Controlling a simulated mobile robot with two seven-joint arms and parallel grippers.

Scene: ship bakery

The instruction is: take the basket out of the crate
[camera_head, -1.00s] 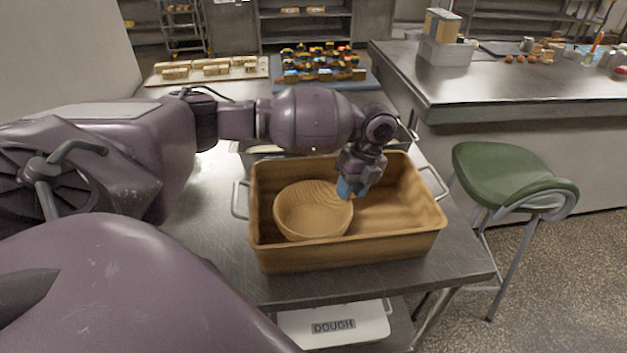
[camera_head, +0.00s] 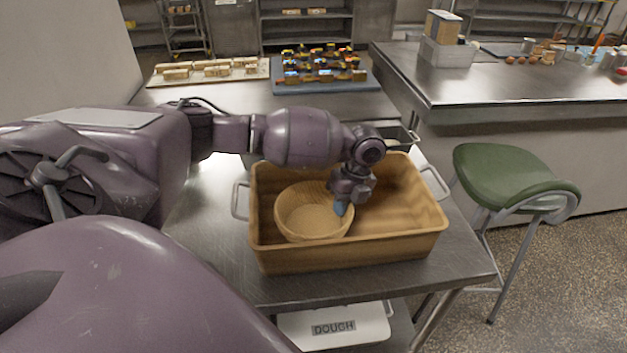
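The basket (camera_head: 308,222) is a round wooden bowl shape. It sits in the left part of the wooden crate (camera_head: 350,254), which has metal handles and stands on a steel table. My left gripper (camera_head: 341,208) points down over the basket's right rim, with its bluish tips at or just inside the rim. I cannot tell whether the tips touch the rim or how far apart they are. My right gripper is not in view.
A dark tray (camera_head: 397,138) lies behind the crate. A board of pastries (camera_head: 208,70) and a blue tray of small cakes (camera_head: 318,72) are farther back. A green stool (camera_head: 505,172) stands right of the table. The crate's right half is empty.

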